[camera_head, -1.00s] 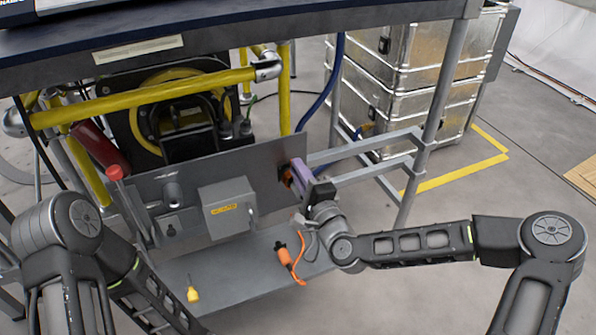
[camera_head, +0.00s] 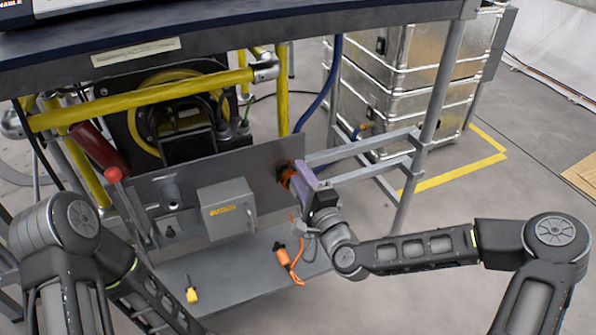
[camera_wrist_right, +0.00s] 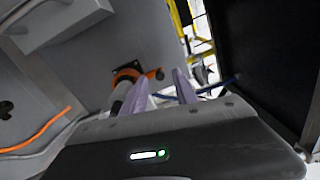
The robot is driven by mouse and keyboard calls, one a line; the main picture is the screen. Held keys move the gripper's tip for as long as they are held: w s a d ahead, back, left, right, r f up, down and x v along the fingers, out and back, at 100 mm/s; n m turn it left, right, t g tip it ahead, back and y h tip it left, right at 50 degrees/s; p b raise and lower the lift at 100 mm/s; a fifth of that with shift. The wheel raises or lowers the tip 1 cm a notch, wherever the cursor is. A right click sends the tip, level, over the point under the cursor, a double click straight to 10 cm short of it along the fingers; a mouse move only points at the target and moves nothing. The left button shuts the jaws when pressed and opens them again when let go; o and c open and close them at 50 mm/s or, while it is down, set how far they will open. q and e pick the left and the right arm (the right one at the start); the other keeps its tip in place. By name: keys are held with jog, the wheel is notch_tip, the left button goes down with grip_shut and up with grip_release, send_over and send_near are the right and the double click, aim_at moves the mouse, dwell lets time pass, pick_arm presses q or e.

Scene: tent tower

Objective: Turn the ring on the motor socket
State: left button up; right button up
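The orange ring (camera_head: 287,174) of the motor socket sits on the right end of the grey upright panel (camera_head: 262,160). In the right wrist view the orange ring (camera_wrist_right: 128,72) shows around a dark socket, with an orange tab on its right. My right gripper (camera_head: 301,179) is close in front of the ring, its lavender fingers pointing at it. My left gripper is out of view; only the arm shows.
Grey rails (camera_head: 365,150) and a table leg stand right of the gripper.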

jog(key=p+v, duration=0.1)
jog(key=v, duration=0.5)
jog(key=shift+s, duration=0.1)
dwell(0.3)
